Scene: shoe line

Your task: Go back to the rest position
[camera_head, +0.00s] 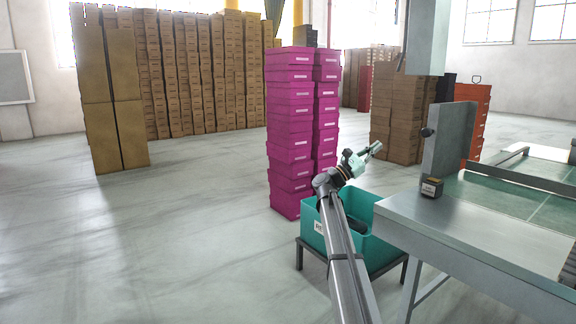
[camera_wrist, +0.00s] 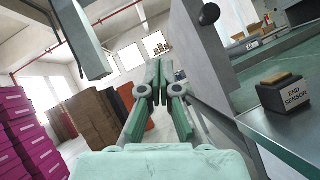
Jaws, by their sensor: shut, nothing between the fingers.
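My gripper (camera_head: 375,148) is shut and empty in the head view, held in the air above the back of a teal bin (camera_head: 368,250) and pointing right. In the wrist view my gripper (camera_wrist: 160,68) shows its two fingers closed together, with nothing between them. My arm reaches up from the bottom of the head view and hides part of the bin. A dark item (camera_head: 357,226) lies inside the bin; the arm hides part of it, so I cannot tell what it is.
The teal bin sits on a dark stand (camera_head: 312,253). A tall stack of magenta boxes (camera_head: 290,130) stands behind it. To the right are a metal table (camera_head: 450,228), a grey upright panel (camera_head: 450,138) and an end sensor box (camera_head: 432,187). The floor at left is clear.

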